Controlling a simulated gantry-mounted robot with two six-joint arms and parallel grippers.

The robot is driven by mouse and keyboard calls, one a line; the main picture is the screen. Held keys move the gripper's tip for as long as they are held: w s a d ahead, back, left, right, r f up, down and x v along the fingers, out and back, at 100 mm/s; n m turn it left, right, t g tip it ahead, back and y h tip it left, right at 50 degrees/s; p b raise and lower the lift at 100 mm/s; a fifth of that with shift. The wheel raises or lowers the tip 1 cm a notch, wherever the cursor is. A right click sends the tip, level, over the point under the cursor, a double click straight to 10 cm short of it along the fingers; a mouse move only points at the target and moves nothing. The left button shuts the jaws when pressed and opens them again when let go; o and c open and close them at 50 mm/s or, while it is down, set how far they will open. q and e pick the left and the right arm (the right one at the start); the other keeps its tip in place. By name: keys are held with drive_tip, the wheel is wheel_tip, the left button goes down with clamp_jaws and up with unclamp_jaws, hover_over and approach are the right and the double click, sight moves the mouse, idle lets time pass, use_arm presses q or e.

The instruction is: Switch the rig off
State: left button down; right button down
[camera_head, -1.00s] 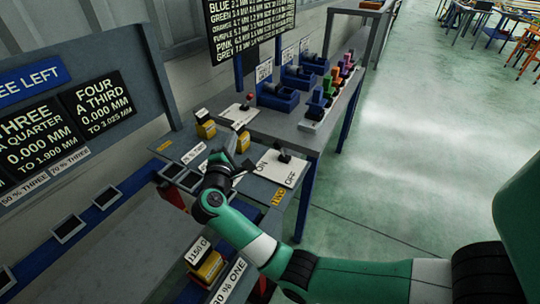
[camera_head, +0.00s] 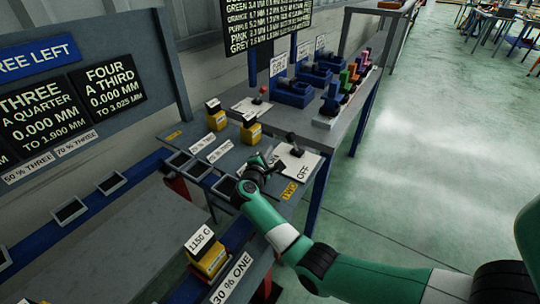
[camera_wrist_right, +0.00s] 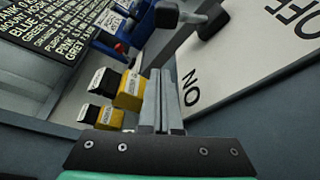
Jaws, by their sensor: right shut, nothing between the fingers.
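The rig switch is a white plate (camera_head: 311,162) with a black lever (camera_head: 293,142) at the right end of the grey bench. OFF shows on its near right part; my right gripper hides the ON side in the head view. In the wrist view the plate (camera_wrist_right: 238,70) shows both ON and OFF, and the dark lever (camera_wrist_right: 190,20) stands at its top left, beyond my fingers. My right gripper (camera_head: 268,160) is shut and empty at the plate's left edge, and its closed fingers (camera_wrist_right: 156,98) are beside the ON lettering. Contact with the lever cannot be told. My left gripper is out of view.
Yellow blocks with white tags (camera_head: 251,132) stand behind and left of the switch. Another plate with a red-knobbed lever (camera_head: 262,92) is farther back. Blue holders (camera_head: 294,92) and coloured pieces line the far table. Dark square trays (camera_head: 178,160) lie left of my gripper.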

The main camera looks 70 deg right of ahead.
sight(293, 142)
drive_tip(key=b+x, duration=0.3)
drive_tip(key=x, duration=0.3)
drive_tip(key=shift+d+f, duration=0.15)
drive_tip(key=shift+d, duration=0.1)
drive_tip(key=shift+s+a+r+p, duration=0.15)
drive_tip(key=shift+s+r+p, duration=0.65)
drive_tip(key=shift+s, duration=0.25)
drive_tip(key=shift+s+a+r, duration=0.1)
drive_tip(key=shift+s+r, duration=0.3)
drive_tip(key=shift+s, duration=0.25)
drive_tip(key=shift+s, duration=0.1)
